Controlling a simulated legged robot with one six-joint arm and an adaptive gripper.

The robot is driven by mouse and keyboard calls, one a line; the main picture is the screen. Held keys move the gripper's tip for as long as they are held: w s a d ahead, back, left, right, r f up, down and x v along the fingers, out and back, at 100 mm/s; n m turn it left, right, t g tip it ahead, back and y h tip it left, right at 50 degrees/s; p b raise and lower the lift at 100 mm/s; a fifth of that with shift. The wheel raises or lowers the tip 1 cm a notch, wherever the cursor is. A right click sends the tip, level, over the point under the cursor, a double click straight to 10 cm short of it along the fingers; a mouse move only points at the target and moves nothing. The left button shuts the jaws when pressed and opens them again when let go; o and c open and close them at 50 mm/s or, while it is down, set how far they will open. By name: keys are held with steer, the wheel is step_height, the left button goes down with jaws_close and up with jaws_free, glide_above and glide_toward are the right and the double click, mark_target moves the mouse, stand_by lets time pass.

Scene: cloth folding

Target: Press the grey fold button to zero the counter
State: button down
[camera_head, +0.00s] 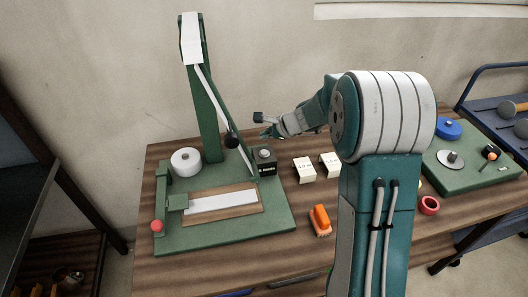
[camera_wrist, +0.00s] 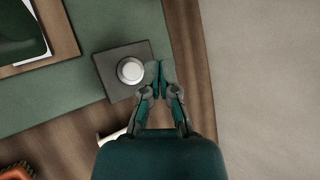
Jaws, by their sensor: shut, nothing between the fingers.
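The grey fold button (camera_wrist: 130,70) is a round light-grey cap on a dark square box (camera_wrist: 108,84). In the head view the button (camera_head: 264,153) tops its small dark box (camera_head: 264,168) at the right rear of the green base (camera_head: 275,222). My gripper (camera_head: 268,131) is above the button there. In the wrist view my gripper's fingertips (camera_wrist: 158,70) are together and empty, just right of the button. I see no overlap with the cap, and the height gap cannot be told. No counter reading is legible.
A green post (camera_head: 205,120) with a slanted arm and dark knob (camera_head: 231,139) stands left of the button. A white roll (camera_head: 186,161), white labelled blocks (camera_head: 304,169) and an orange brush (camera_head: 320,220) are nearby. A red ball knob (camera_head: 157,226) is at the front left.

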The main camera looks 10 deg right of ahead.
mark_target(262, 150)
steer(key=shift+f, duration=1.95)
steer(key=shift+f, duration=0.3)
steer(key=shift+s+f, duration=0.1)
steer(key=shift+f, duration=0.4)
stand_by(0.5)
stand_by(0.3)
steer(key=shift+r, duration=0.9)
steer(key=shift+r, duration=2.5)
